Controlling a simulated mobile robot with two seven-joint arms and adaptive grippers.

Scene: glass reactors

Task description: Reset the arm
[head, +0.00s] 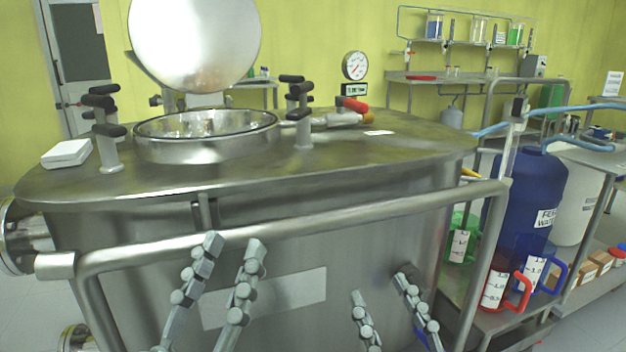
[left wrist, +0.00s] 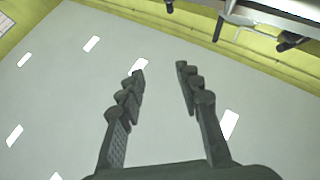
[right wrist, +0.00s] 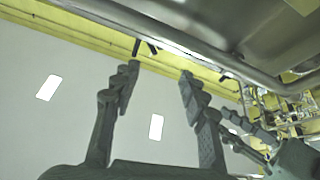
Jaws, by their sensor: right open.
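My left gripper (head: 232,258) is in front of the steel reactor (head: 380,215), below its front rail, with its fingers apart and nothing between them. My right gripper (head: 380,284) is lower and further right in front of the same reactor. Its fingers are apart and empty, as the right wrist view (right wrist: 158,70) shows too. The reactor's round lid (head: 195,40) stands raised behind its open round port (head: 205,138).
A steel rail (head: 290,225) runs across the reactor's front, close to both grippers. A white box (head: 67,153) lies on the reactor top at left. To the right stand a blue drum (head: 535,190) and red-handled (head: 497,288) and green (head: 462,238) jugs on a cart.

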